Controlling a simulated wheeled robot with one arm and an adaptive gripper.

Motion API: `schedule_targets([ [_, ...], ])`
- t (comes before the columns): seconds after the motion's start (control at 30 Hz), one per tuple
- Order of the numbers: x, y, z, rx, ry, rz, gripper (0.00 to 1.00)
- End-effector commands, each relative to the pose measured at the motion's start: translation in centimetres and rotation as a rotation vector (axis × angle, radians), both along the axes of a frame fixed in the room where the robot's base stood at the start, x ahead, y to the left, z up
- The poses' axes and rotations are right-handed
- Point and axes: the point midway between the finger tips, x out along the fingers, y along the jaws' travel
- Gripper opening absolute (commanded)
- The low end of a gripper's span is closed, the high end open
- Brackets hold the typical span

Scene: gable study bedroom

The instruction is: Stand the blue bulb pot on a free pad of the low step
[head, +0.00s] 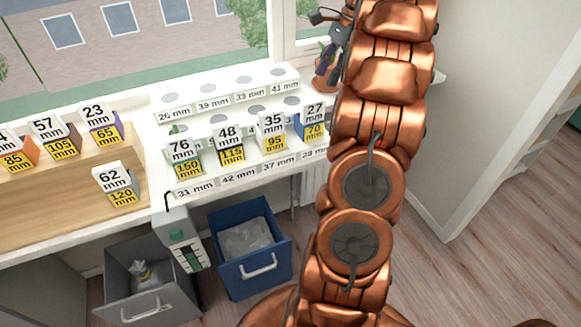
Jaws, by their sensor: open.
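A box-shaped pot with a clear blue side (299,125), carrying a card reading 27 over 70, stands at the right end of a row on the white stand. My arm partly covers its right edge. The lower front edge of the stand (219,184) is labelled 31, 42, 37 and 28 mm. Grey pads (255,108) show behind the row; I cannot tell which tier they belong to. The upper step (225,97), labelled 26, 39, 33 and 41 mm, has empty grey pads. My gripper is not identifiable in view.
Pots marked 76 (183,156), 48 (230,144) and 35 (272,132) stand beside it. Grey (150,308) and blue (275,277) bins sit below. My copper arm blocks the right.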

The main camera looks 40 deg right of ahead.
Motion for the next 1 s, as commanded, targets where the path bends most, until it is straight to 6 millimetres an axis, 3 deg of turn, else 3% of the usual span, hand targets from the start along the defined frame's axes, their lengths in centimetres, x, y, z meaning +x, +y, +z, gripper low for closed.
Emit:
schedule_targets([
  [0.17,0.7,2.6,0.3,-0.008,-0.007,0.076,0.47],
  [0.33,1.5,8.9,0.6,-0.039,-0.028,0.271,0.47],
  [0.5,0.8,15.6,0.3,-0.075,-0.049,0.496,0.47],
  [0.77,-2.8,24.8,-1.1,-0.121,-0.074,0.850,0.47],
  [1.0,-8.1,31.1,-3.3,-0.165,-0.101,1.183,0.47],
])
